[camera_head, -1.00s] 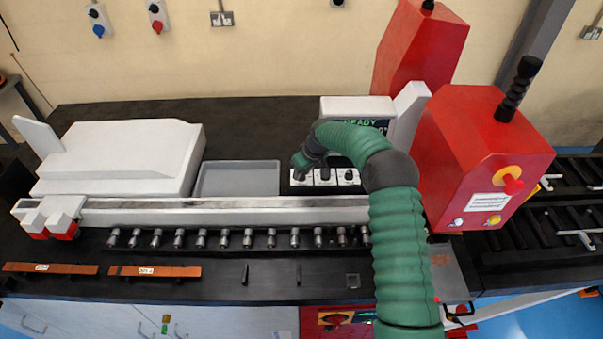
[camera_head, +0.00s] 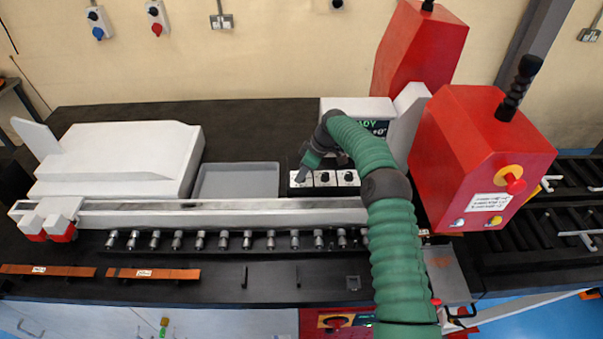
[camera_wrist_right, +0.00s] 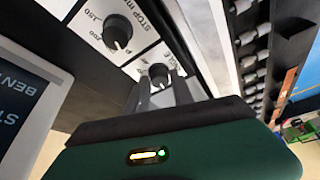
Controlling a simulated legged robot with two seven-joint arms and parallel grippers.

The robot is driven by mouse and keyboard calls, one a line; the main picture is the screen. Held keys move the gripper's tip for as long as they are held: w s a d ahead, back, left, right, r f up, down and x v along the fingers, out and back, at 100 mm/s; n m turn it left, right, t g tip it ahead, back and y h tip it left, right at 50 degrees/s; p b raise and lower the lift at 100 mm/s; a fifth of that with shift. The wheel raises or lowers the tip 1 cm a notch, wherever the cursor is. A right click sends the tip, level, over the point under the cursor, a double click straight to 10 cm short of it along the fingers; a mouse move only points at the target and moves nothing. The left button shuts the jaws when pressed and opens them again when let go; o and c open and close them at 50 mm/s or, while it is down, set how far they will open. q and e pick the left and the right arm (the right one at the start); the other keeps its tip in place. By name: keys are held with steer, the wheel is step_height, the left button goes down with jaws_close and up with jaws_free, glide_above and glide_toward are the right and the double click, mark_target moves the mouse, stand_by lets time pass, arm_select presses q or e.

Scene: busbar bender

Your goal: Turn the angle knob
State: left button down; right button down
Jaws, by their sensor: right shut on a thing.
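The control panel has a row of black knobs on white plates. The angle knob (camera_wrist_right: 159,72) shows in the right wrist view between my fingers, beside a partly hidden label ending in "GLE". My right gripper (camera_head: 301,177) reaches down to the leftmost plate in the head view and covers most of its knob. In the wrist view the right gripper (camera_wrist_right: 162,88) is shut on the angle knob, one finger on each side. The stop knob (camera_wrist_right: 117,35), with "STOP mm" and a number scale, sits next to it. My left gripper is not in view.
The display (camera_head: 379,128) behind the panel is partly hidden by my right arm. A grey tray (camera_head: 238,181) lies left of the panel, and a long white rail (camera_head: 220,211) runs in front. The red machine housing (camera_head: 480,160) stands close on the right.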

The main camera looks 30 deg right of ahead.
steer(key=shift+d+r, duration=0.15)
steer(key=c, duration=1.1)
jaws_free()
steer(key=shift+c, duration=0.2)
steer(key=shift+d, duration=0.1)
steer(key=shift+s+d+r, duration=0.1)
steer(key=shift+r, duration=0.1)
steer(key=b+v, duration=0.3)
steer(key=v, duration=0.3)
step_height(320, 180, up, 9)
glide_above(311, 181)
steer(key=s+d, duration=0.3)
steer(key=shift+a+p, duration=0.25)
steer(key=shift+p, duration=0.05)
